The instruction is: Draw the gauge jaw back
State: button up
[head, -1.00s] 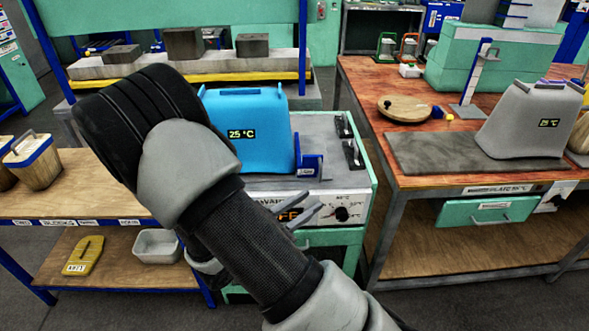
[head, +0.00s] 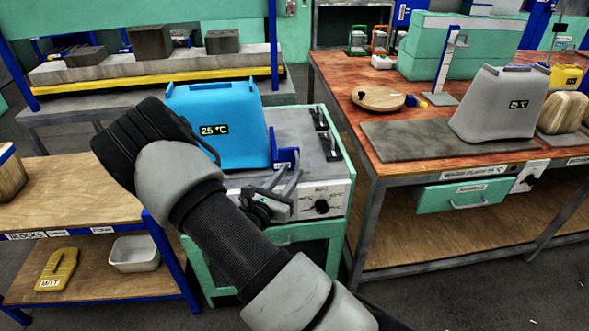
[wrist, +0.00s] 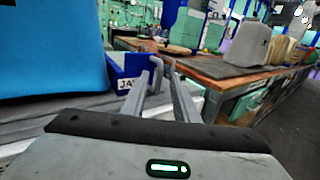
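The gauge jaw (head: 285,158) is a small blue bracket on the grey press top, at the right foot of a bright blue block reading 25 °C (head: 218,125). In the wrist view the jaw (wrist: 122,66) is a blue plate with a partly cut-off label starting "JA", and a grey hooked handle (wrist: 156,66) stands at its right side. My gripper (head: 285,180) is just in front of and below the jaw. In the wrist view its two fingers (wrist: 158,72) stand apart with the handle showing beyond and between their tips. I cannot tell whether they touch it.
Black toggle clamps (head: 326,135) stand on the press's right side. A dial panel (head: 322,202) faces the front. A wooden bench (head: 345,95) with a grey block (head: 497,110) is to the right. A lower shelf table (head: 80,200) is to the left.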

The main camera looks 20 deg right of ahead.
aim_at(297, 165)
jog(key=shift+x, duration=2)
grip_shut()
